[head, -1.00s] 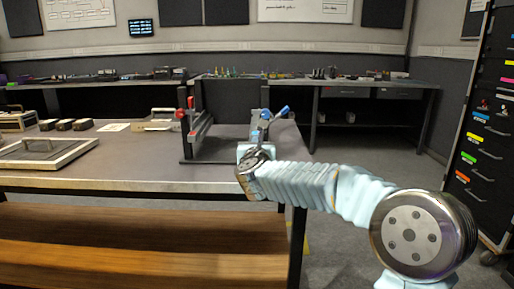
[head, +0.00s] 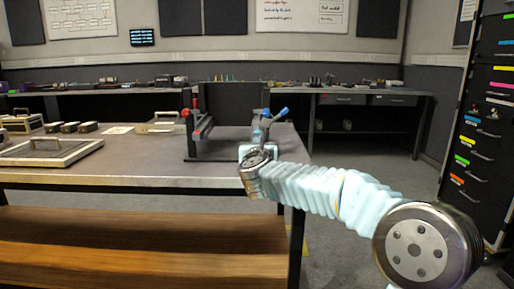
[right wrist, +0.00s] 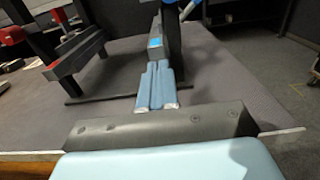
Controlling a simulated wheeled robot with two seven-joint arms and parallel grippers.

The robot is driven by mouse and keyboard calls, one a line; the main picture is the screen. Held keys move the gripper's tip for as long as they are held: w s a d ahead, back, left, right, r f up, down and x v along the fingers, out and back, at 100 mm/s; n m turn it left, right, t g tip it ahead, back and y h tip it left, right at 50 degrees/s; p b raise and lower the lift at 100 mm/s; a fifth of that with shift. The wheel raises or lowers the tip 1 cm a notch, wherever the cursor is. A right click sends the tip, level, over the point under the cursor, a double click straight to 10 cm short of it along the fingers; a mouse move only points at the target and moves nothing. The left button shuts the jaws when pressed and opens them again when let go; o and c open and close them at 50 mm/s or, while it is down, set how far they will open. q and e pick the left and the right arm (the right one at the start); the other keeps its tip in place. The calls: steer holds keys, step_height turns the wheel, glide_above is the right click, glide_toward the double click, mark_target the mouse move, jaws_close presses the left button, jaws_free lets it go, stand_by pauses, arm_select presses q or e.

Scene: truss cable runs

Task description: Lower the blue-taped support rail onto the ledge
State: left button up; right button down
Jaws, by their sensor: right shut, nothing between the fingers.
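A dark stand (head: 190,152) is on the grey workbench, with a red-ended rail (head: 205,127) on its left side. Blue-taped parts (head: 283,111) show at its right side, on what looks like the tilted blue-taped support rail. In the right wrist view, blue tape (right wrist: 168,43) shows by the dark upright, just beyond my fingers. My right gripper (right wrist: 158,66) is shut and empty, with its fingers pointing at that upright. Whether the fingertips touch it I cannot tell. The ledge is not clearly distinguishable. My left gripper is out of view.
Wooden boards (head: 140,240) lie below the bench top. A drawer cabinet (head: 485,130) stands at right. Floor between bench and cabinet is open.

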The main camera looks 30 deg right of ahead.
steer(key=shift+s+a+f, duration=0.15)
steer(key=shift+s+a, duration=0.05)
steer(key=shift+s, duration=0.3)
steer(key=b+v, duration=0.1)
steer(key=v, duration=0.7)
